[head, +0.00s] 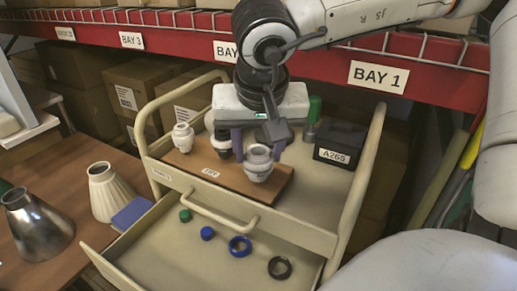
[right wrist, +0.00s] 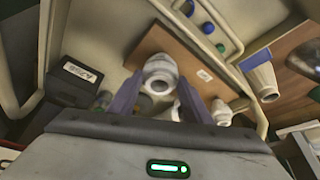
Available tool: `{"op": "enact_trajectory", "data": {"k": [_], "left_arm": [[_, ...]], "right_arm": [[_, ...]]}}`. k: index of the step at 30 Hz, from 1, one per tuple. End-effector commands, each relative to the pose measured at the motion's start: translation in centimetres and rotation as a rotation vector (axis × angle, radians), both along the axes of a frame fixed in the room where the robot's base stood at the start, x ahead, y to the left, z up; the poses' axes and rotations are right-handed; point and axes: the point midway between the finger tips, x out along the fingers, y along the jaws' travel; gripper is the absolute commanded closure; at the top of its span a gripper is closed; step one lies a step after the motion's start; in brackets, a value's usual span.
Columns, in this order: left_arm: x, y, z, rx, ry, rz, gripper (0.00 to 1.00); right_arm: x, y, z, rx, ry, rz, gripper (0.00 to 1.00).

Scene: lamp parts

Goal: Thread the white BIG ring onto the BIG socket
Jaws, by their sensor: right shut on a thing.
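The BIG socket (head: 258,171) is a whitish, stepped part at the front right of a brown wooden board on the cart top. My right gripper (head: 259,153) points down over it, with one purple finger on each side. It is shut on the white BIG ring (head: 258,151), a pale band at the socket's upper part. In the right wrist view the white part (right wrist: 160,74) shows between the fingertips (right wrist: 162,80). Ring and socket are nearly the same colour, so I cannot tell how far down the ring sits. My left gripper is not in view.
A smaller white socket (head: 183,138) and a dark one (head: 222,143) stand on the board (head: 205,173). A black A265 box (head: 340,146) and a green-topped item (head: 314,112) stand right. The open drawer (head: 165,255) holds blue (head: 240,246) and black (head: 280,267) rings. Lampshades stand left.

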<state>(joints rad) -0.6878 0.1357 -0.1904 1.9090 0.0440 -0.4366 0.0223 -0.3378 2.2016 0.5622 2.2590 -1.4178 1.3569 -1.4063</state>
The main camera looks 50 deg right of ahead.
Motion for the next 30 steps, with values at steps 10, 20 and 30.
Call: {"op": "enact_trajectory", "data": {"k": [10,20,30], "left_arm": [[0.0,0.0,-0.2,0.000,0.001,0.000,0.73],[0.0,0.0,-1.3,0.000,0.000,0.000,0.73],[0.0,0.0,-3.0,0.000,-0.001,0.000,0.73]], "right_arm": [[0.0,0.0,-0.1,0.001,0.001,0.000,0.83],[0.1,0.1,-0.5,-0.002,0.004,-0.097,0.83],[0.3,0.2,-0.6,-0.003,0.004,-0.382,0.83]]}}
